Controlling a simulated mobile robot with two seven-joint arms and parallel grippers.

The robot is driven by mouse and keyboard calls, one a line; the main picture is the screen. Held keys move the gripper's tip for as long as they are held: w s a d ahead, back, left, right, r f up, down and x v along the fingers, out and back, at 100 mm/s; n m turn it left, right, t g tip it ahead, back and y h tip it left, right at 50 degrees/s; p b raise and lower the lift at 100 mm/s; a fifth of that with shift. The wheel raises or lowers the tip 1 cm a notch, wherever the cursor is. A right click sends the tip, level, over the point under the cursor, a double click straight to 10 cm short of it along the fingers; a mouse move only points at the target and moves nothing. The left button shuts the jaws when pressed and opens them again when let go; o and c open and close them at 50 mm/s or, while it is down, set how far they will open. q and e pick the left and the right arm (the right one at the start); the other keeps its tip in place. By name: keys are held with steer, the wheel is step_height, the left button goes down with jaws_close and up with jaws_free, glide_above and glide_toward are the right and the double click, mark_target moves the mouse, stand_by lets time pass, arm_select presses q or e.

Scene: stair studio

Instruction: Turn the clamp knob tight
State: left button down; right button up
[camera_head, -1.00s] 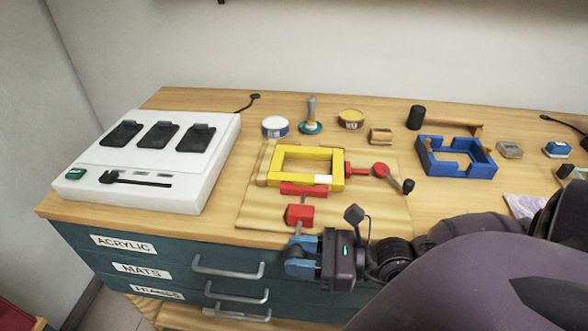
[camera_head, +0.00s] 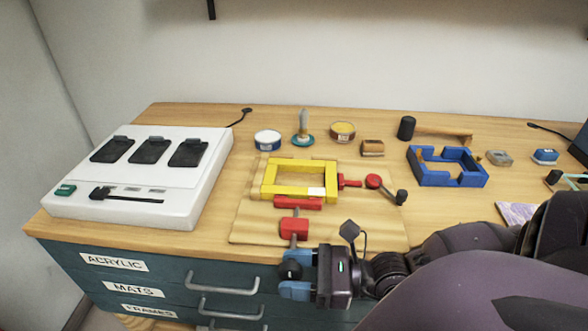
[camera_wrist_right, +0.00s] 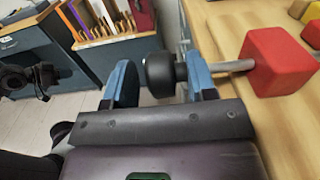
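A yellow frame (camera_head: 270,166) lies on a wooden board (camera_head: 250,225). A red clamp block (camera_head: 294,227) stands at its near side and also shows in the right wrist view (camera_wrist_right: 278,62). A metal shaft runs from it to a black knob (camera_head: 290,269) past the bench's front edge. My right gripper (camera_head: 298,275) is open around this knob. In the right wrist view the knob (camera_wrist_right: 160,74) sits between the blue fingers, with small gaps. A dark part at that view's left edge may be my left gripper (camera_wrist_right: 40,82); its fingers are unclear.
A second black knob (camera_head: 402,197) with a red part (camera_head: 374,181) lies right of the frame. A white machine (camera_head: 145,175) stands at left, a blue holder (camera_head: 447,182) at right. Tins and a brush stand behind. Drawer handles (camera_head: 225,284) protrude below the bench edge.

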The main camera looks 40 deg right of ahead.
steer(key=shift+d, duration=0.1)
steer(key=shift+s+d, duration=0.3)
arm_select(q)
steer(key=shift+w+d+r+p, duration=0.1)
steer(key=shift+d+r+p, duration=0.05)
steer(key=shift+r+p, duration=0.4)
arm_select(e)
steer(key=v, duration=1)
arm_select(q)
steer(key=shift+w+r, duration=0.1)
steer(key=shift+w, duration=0.1)
arm_select(e)
steer(key=shift+a, duration=0.15)
arm_select(q)
steer(key=shift+s, duration=0.1)
arm_select(e)
steer(key=shift+s, duration=0.15)
